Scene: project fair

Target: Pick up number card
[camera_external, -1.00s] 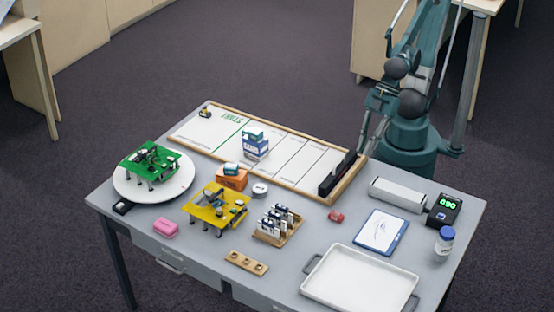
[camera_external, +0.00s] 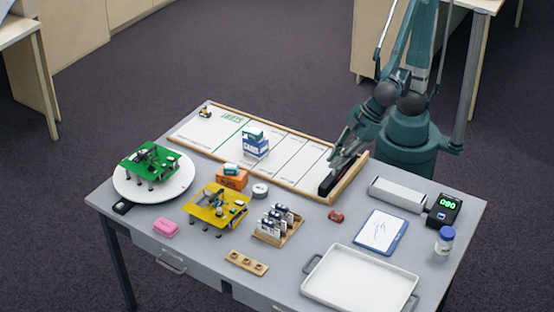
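Several small white cards with dark markings (camera_external: 277,217) stand upright in a wooden rack (camera_external: 291,236) near the middle of the table. Their numbers are too small to read. My gripper (camera_external: 338,160) is over the right end of the white lane board, close to the black block there. It is behind and to the right of the card rack, well apart from it. No card shows in it, and its fingers are too small and overlapped to tell open from shut.
The white lane board (camera_external: 289,160) holds a blue-and-white box (camera_external: 256,147) and the black block (camera_external: 328,186). Around the rack are a yellow model (camera_external: 214,207), a red item (camera_external: 336,216), a wooden holed strip (camera_external: 246,262) and a white tray (camera_external: 358,282).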

